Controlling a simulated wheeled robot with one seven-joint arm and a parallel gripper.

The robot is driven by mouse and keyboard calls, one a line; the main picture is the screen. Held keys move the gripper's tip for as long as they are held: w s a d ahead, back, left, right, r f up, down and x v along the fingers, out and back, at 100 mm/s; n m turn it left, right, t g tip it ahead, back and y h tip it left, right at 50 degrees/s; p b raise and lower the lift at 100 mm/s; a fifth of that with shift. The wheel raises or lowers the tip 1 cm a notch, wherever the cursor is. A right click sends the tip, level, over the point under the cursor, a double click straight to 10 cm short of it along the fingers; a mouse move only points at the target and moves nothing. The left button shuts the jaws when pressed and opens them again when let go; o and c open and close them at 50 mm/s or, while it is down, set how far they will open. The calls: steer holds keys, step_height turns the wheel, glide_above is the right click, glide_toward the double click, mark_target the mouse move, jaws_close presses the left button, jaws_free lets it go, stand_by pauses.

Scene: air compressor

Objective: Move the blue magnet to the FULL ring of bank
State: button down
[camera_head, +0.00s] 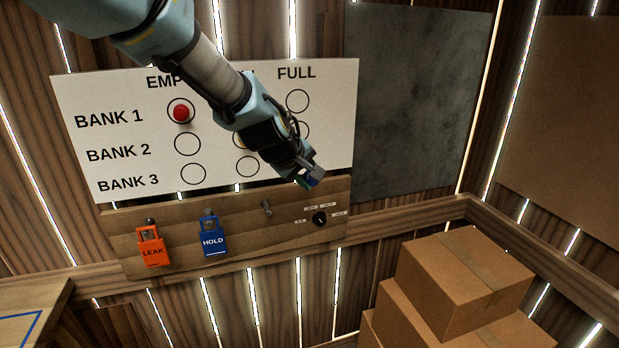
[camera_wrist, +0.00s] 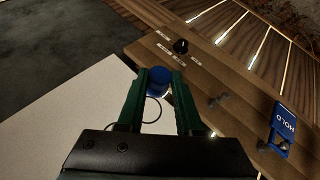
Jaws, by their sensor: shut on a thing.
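My gripper (camera_head: 313,178) is in front of the lower right corner of the whiteboard (camera_head: 135,92). Its green fingers are shut on the blue magnet (camera_wrist: 157,82) in the wrist view. The magnet appears apart from the board, though the gap is hard to judge. In the FULL column, the BANK 1 ring (camera_head: 297,101) is empty. The BANK 2 FULL ring (camera_head: 304,130) is partly hidden by my arm, and the BANK 3 one is hidden in the head view. Part of a ring (camera_wrist: 118,126) shows beside the left finger in the wrist view.
A red magnet (camera_head: 181,113) sits in the BANK 1 EMPTY ring. A yellowish piece at BANK 2's middle ring is mostly hidden. Below, a wooden rail carries an orange LEAK lock (camera_head: 152,252), a blue HOLD lock (camera_head: 212,243) and a black knob (camera_head: 320,219). Boxes (camera_head: 466,268) stand lower right.

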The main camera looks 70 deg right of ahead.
steer(key=w+d+p, duration=0.1)
steer(key=w+d, duration=0.4)
steer(key=d, duration=0.1)
steer(key=shift+d+p, duration=0.25)
steer(key=shift+p, duration=0.15)
stand_by(0.6)
steer(key=shift+w+d, duration=0.25)
steer(key=shift+d, duration=0.25)
stand_by(2.2)
stand_by(0.4)
steer(key=shift+c, duration=2.4)
jaws_free()
steer(key=b+v, duration=0.4)
steer(key=v, duration=0.6)
steer(key=shift+a+r+b, duration=0.15)
steer(key=shift+a+b, duration=0.2)
steer(key=shift+a, duration=0.05)
steer(key=shift+w, duration=0.15)
